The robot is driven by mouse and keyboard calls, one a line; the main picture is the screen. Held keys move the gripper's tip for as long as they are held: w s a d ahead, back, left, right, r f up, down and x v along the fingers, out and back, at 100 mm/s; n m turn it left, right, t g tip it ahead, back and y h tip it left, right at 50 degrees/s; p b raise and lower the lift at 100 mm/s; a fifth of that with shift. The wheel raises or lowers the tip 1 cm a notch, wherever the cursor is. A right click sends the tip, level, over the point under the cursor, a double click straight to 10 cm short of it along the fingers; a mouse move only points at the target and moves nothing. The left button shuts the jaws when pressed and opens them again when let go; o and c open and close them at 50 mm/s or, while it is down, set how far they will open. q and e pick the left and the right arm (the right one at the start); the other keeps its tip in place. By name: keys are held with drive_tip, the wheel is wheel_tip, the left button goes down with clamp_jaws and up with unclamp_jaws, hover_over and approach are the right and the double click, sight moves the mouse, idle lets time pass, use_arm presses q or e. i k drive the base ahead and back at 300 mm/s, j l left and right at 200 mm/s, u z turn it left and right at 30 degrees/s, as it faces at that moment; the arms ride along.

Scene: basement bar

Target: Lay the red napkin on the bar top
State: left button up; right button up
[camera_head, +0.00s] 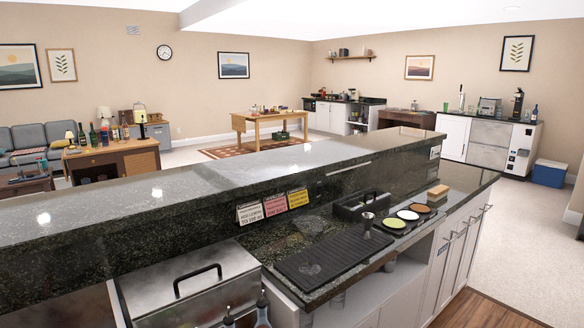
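The bar top (225,180) is a long, dark, polished stone ledge running from the left edge toward the right back in the head view. Its visible upper surface looks bare, with bright light reflections on it. I cannot make out a red napkin anywhere in this view. Neither of my grippers is in view.
Below the ledge, a lower counter holds a black drip mat (325,257), a caddy (361,205), a jigger (367,222) and a tray of coloured discs (408,215). A steel lidded box (190,285) stands left. Small cards (275,205) hang on the ledge's face.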

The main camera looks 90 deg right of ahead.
sight(260, 172)
drive_tip(key=k+l+z, duration=0.3)
drive_tip(key=z, duration=0.2)
drive_tip(key=k+l+z, duration=0.25)
drive_tip(key=l+z, duration=0.25)
